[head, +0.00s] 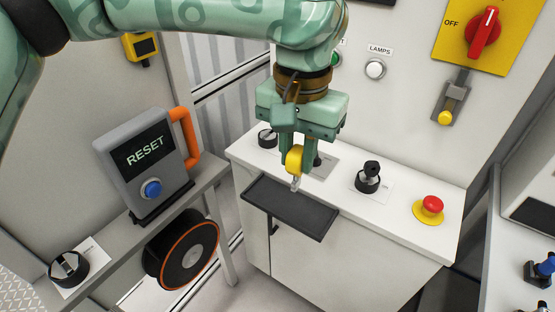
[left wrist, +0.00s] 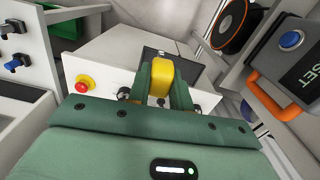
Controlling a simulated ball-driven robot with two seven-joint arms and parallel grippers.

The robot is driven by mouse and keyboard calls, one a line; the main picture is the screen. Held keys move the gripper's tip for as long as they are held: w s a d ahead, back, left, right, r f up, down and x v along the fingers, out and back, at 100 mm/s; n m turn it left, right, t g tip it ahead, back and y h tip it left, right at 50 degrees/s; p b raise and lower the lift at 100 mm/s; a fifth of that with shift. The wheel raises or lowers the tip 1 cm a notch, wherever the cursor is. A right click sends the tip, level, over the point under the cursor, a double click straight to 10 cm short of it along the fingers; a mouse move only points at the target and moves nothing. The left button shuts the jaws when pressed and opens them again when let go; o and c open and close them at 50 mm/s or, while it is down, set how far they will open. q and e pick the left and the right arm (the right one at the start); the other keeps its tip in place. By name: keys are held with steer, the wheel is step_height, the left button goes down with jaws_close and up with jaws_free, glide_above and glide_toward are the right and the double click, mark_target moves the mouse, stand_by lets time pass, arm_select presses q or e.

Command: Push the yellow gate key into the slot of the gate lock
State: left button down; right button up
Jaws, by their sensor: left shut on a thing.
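My left gripper (head: 299,158) is shut on the yellow gate key (head: 293,160), above the white console. The key's metal tip points down, over the inner edge of the black tray. In the left wrist view the yellow key head (left wrist: 162,73) sits between the two green fingers (left wrist: 162,88). A yellow box with a dark face (head: 142,46) at the upper left looks like the gate lock, well apart from the key. I cannot make out its slot clearly. My right gripper is not in view.
The white console (head: 415,242) carries black knobs (head: 368,177) and a red emergency button (head: 430,206). The black tray (head: 290,208) juts from its front. A RESET panel (head: 145,155) with an orange handle (head: 184,138) stands on the left shelf. A red rotary switch (head: 484,33) is upper right.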

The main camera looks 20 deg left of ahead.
arm_select(q)
steer(key=w+d+n, duration=0.3)
steer(key=w+d, duration=0.2)
steer(key=d, duration=0.2)
steer(key=s+a+f+m, duration=0.1)
steer(key=f+m, duration=0.3)
steer(key=m, duration=0.4)
steer(key=s+a+f+m, duration=0.2)
steer(key=a+f+m, duration=0.2)
steer(key=m, duration=0.5)
steer(key=shift+a+f, duration=0.25)
steer(key=shift+f, duration=0.45)
